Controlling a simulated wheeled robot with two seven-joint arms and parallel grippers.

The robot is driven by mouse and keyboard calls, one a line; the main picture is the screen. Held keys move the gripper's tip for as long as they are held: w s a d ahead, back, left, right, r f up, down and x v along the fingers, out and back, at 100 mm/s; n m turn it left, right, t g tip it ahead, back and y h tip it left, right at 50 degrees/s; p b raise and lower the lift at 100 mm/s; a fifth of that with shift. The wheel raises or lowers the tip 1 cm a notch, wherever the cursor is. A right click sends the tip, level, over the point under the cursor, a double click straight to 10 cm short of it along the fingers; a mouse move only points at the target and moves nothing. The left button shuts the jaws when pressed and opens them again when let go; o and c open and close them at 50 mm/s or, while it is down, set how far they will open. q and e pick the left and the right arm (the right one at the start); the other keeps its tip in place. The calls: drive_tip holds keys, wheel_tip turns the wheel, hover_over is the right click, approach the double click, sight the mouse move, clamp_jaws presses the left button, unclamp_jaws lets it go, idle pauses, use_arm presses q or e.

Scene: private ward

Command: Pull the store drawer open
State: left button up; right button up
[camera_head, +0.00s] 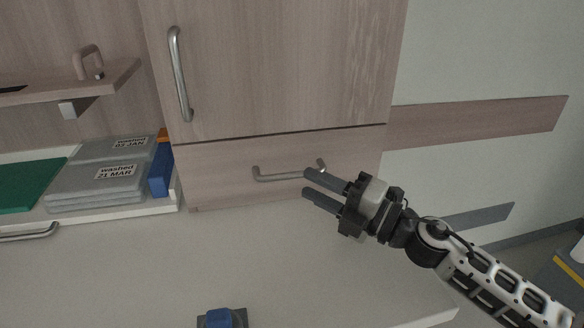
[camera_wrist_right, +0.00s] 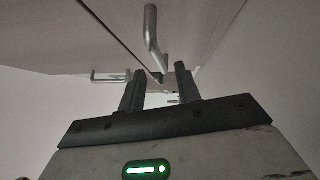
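The wood-fronted drawer (camera_head: 225,180) under the tall wooden door looks shut, its front flush with the door above. Its bar handle (camera_head: 278,177) runs level across the front. My right gripper (camera_head: 313,183) is in front of the handle's right end, with its two fingers apart and nothing seen held between them. In the right wrist view the handle (camera_wrist_right: 152,35) shows close up, reaching down towards the gap between the open fingers (camera_wrist_right: 158,86). I cannot tell whether a finger touches it. My left gripper is not in view.
The tall door (camera_head: 275,75) above has an upright handle (camera_head: 179,75). Left are stacked grey packs (camera_head: 95,180), a green item (camera_head: 28,185) and a blue one (camera_head: 160,170) on a white unit. A pale surface lies below, with a blue-topped object (camera_head: 220,317) at its front.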

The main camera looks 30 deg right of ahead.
sight(295, 177)
drive_tip(key=p+x, duration=0.1)
drive_tip(key=x, duration=0.3)
drive_tip(key=shift+w+r, duration=0.1)
drive_tip(key=shift+r, duration=0.05)
drive_tip(key=shift+w+a, duration=0.4)
drive_tip(key=shift+w, duration=0.1)
clamp_jaws()
